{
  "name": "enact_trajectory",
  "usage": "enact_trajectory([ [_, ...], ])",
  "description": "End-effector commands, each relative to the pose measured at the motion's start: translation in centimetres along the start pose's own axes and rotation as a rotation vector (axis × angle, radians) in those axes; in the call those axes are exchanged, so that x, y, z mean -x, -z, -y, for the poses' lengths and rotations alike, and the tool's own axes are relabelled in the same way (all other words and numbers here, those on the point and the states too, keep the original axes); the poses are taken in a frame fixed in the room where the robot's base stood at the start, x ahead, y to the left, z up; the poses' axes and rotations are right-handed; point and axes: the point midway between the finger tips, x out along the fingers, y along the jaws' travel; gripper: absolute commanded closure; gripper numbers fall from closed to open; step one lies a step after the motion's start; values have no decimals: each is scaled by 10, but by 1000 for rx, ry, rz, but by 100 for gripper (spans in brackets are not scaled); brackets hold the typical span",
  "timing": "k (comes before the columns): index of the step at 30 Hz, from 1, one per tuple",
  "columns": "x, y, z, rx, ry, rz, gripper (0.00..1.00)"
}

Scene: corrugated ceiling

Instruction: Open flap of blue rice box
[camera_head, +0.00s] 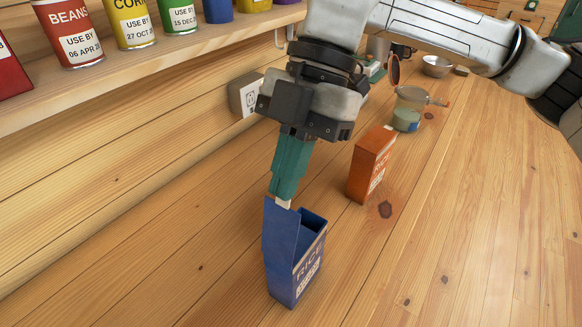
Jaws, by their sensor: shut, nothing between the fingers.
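The blue rice box (296,276) stands upright on the wooden counter, at the lower middle of the head view. Its lettering faces right. A blue flap (281,226) stands up at the left edge of its top, and a dark opening shows beside the flap. My gripper (283,202), with green fingers and a pale tip, points down at the flap's upper edge. Its fingers are shut with nothing between them. The tip overlaps the flap's top in the picture; I cannot tell whether they touch.
An orange box (371,165) stands behind and right of the blue box. A shelf (150,58) with several labelled cans runs along the upper left. A small wall outlet (249,95) is behind my gripper. The counter front right is clear.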

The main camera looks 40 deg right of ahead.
Motion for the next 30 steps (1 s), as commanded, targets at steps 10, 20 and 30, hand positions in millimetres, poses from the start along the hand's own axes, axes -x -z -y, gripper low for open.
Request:
enact_trajectory([
  [10, -9, 19, 0, 5, 1, 142, 100],
  [20, -29, 47, 0, 2, 0, 151, 100],
  [30, -41, 64, 0, 1, 0, 148, 100],
])
